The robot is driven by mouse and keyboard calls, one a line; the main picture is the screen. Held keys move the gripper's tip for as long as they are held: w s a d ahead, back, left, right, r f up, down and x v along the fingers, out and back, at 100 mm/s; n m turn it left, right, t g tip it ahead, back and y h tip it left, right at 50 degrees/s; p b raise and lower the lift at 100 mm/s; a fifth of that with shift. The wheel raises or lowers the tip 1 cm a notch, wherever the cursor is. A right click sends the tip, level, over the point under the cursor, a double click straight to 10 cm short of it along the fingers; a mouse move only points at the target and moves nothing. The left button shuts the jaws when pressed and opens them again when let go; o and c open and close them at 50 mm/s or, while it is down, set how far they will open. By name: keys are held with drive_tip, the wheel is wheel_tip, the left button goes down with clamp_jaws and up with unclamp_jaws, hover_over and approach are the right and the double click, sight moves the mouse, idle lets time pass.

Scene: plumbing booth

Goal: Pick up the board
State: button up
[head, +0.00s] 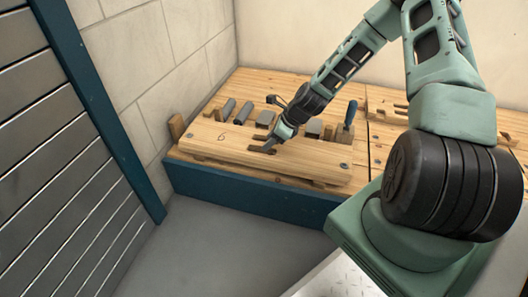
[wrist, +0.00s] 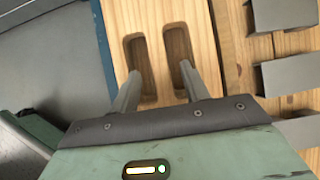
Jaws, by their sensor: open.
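The board (head: 306,163) is a long pale wooden plank lying along the front of the workbench in the head view. In the wrist view the board (wrist: 158,15) has two rounded slots side by side, with a narrow wooden bar (wrist: 158,60) between them. My gripper (head: 264,148) is at the middle of the board. In the wrist view my gripper (wrist: 160,69) is open, with one finger at each slot and the bar between the fingertips. I cannot tell how deep the fingertips sit in the slots.
Several grey blocks (head: 265,118) stand behind the board on the workbench (head: 225,179), with a blue-handled tool (head: 350,113) to their right. A wooden block (head: 177,126) is at the board's left end. A slatted metal shutter (head: 45,150) is at left. Grey floor (head: 200,245) lies clear in front.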

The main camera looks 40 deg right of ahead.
drive_tip(key=shift+b+x, duration=0.4)
drive_tip(key=shift+x, duration=0.75)
drive_tip(key=shift+r, duration=0.1)
clamp_jaws()
